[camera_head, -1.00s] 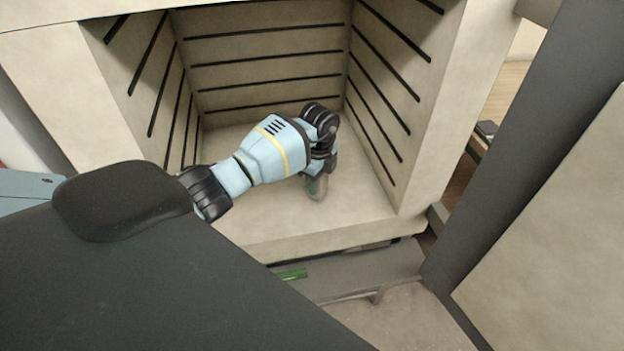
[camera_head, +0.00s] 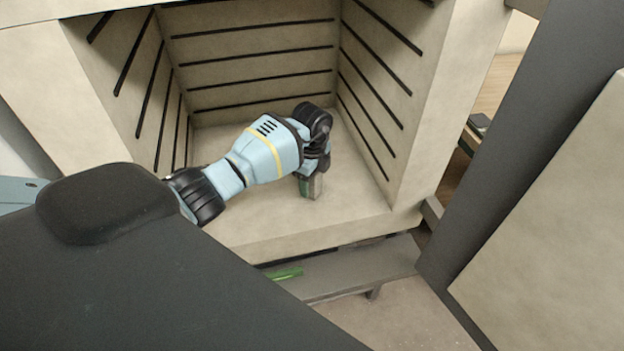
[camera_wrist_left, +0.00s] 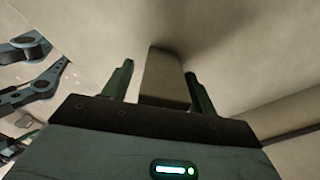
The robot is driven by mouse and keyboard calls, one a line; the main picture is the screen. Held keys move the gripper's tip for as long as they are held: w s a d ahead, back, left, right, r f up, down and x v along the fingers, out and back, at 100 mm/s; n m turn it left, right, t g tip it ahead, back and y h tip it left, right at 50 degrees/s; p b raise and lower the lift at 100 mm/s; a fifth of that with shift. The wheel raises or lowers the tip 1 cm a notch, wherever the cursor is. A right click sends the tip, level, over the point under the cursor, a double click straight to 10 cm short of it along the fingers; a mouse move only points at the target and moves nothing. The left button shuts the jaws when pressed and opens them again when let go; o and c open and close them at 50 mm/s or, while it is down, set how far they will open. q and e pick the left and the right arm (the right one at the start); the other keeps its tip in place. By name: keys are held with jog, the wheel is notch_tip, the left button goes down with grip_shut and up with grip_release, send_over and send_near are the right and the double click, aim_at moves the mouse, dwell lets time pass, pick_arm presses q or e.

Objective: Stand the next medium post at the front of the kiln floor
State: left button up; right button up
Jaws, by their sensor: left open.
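A beige-grey post (camera_head: 317,187) stands on the front part of the kiln floor (camera_head: 262,217). My left gripper (camera_head: 311,188) reaches into the kiln from the left and points down at the post. In the left wrist view the post (camera_wrist_left: 164,74) shows between the two dark green fingers of my left gripper (camera_wrist_left: 160,84). The fingers are open, with a visible gap on each side of the post. The gripper body hides the post's near end. My right gripper is not in view.
The kiln's side walls (camera_head: 412,130) and back wall (camera_head: 250,60) carry dark horizontal slots. The kiln floor right of the gripper is clear. The open door (camera_head: 545,215) stands at the right. A grey ledge (camera_head: 345,270) with a green strip lies below the kiln's front edge.

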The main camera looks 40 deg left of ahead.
pick_arm(q)
notch_tip(320, 180, up, 12)
jog(key=shift+r+p, duration=0.15)
jog(key=shift+p, duration=0.5)
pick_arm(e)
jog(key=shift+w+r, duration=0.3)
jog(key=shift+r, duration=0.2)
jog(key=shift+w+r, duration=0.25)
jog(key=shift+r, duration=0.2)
